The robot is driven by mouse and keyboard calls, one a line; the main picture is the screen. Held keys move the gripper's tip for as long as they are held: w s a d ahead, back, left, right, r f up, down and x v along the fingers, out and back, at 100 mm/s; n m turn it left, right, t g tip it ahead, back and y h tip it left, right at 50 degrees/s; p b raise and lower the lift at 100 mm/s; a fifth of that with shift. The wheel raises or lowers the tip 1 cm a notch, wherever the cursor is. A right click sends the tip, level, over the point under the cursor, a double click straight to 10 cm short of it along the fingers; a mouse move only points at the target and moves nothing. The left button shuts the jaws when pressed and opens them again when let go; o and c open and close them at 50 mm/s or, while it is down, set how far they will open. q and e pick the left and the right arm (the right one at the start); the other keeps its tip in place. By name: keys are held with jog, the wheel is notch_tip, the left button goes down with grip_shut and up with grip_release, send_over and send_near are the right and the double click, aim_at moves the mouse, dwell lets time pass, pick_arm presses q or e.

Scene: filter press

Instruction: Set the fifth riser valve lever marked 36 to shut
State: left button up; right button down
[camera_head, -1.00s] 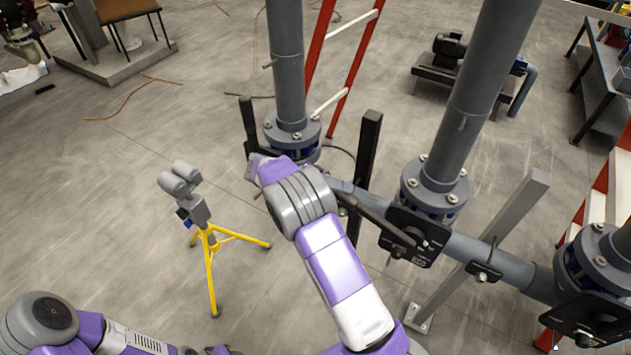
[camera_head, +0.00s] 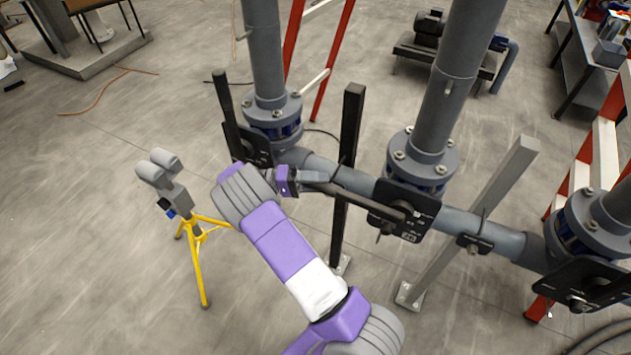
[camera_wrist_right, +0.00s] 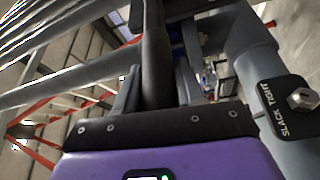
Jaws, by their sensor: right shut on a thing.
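The valve with a black plate (camera_head: 403,210) sits on the pipe below the middle riser. The small number on its plate is too blurred to read surely. Its dark lever (camera_head: 355,196) reaches left from the plate, roughly along the pipe. My right gripper (camera_head: 306,179) is shut on the lever near its free end. In the right wrist view the dark lever (camera_wrist_right: 155,60) stands between the two fingers (camera_wrist_right: 157,88). My left gripper is outside the head view.
The left riser's valve has an upright black lever (camera_head: 227,110). A right-hand valve plate (camera_head: 580,285) and a dark post (camera_head: 347,150) stand close by. A yellow tripod (camera_head: 200,250) stands left of my arm. A "SLACK TIGHT" plate (camera_wrist_right: 287,105) shows in the wrist view.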

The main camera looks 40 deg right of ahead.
jog(key=shift+s+f, duration=0.1)
jog(key=shift+f, duration=0.2)
jog(key=c, duration=0.8)
grip_release()
jog(key=shift+r, duration=0.1)
jog(key=shift+b+v, duration=0.6)
jog(key=shift+v, duration=3.2)
